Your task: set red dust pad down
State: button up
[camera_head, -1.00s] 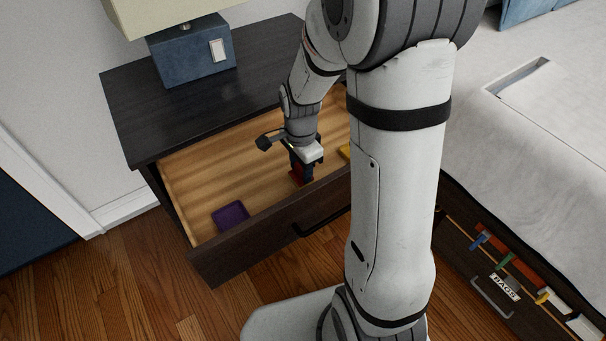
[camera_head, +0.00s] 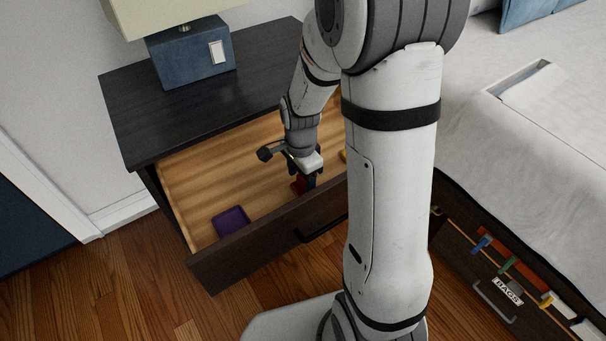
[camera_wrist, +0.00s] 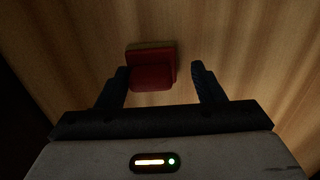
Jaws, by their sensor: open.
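The red dust pad (camera_wrist: 151,76) lies on the wooden floor of the open drawer (camera_head: 190,172). In the wrist view it sits between and slightly beyond the fingertips, nearer the left one, with a clear gap to the right one. My gripper (camera_wrist: 160,72) is open. In the head view my gripper (camera_head: 304,182) is down inside the drawer, near its front wall, and mostly covers the red pad (camera_head: 297,186). Whether the left finger touches the pad cannot be told.
A purple pad (camera_head: 231,220) lies at the drawer's left end. A yellow thing (camera_head: 344,156) shows partly behind my arm. The drawer's front wall (camera_head: 255,243) stands close to my gripper. A blue lamp base (camera_head: 190,55) stands on the dark nightstand top.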

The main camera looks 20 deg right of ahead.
jog(key=shift+r, duration=0.1)
notch_tip(320, 180, up, 12)
jog(key=p, duration=0.4)
jog(key=s+r+n, duration=0.3)
jog(key=s+n, duration=0.4)
jog(key=s+r+n+t, duration=0.1)
jog(key=s+r+n, duration=0.2)
jog(key=s+n, duration=0.4)
jog(key=shift+d, duration=0.35)
